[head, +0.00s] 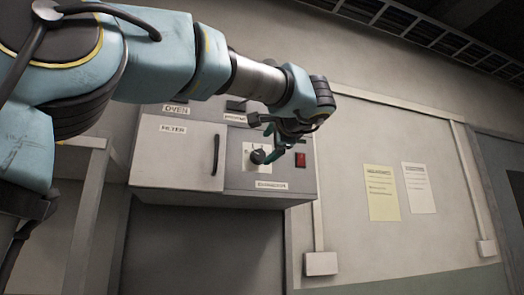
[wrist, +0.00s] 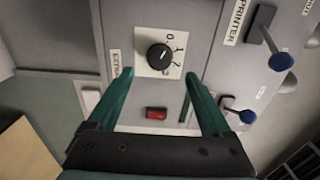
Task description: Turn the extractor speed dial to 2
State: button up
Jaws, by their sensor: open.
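The extractor speed dial (head: 257,156) is a round black knob on a white scale plate, on the front of the grey wall unit. In the wrist view the dial (wrist: 160,57) shows the figures 0, 1 and 2 along one side; I cannot tell surely which one it points at. My gripper (head: 271,143) is in front of the panel, beside the dial in the head view. In the wrist view its two green fingers (wrist: 158,74) are apart and empty, one towards each side of the dial. I see no contact with it.
A red switch (head: 300,160) is right of the dial; it also shows between the fingers in the wrist view (wrist: 156,113). Blue-tipped levers (wrist: 281,62) stick out at the right there. A filter door with a handle (head: 215,155) is left of the dial.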

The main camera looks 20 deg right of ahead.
aim_at(260, 155)
jog(key=w, duration=0.2)
jog(key=w+p, duration=0.1)
jog(key=w, duration=0.1)
jog(key=w+p, duration=0.1)
jog(key=w, duration=0.1)
jog(key=shift+w+d, duration=0.2)
jog(key=shift+d, duration=0.2)
grip_shut()
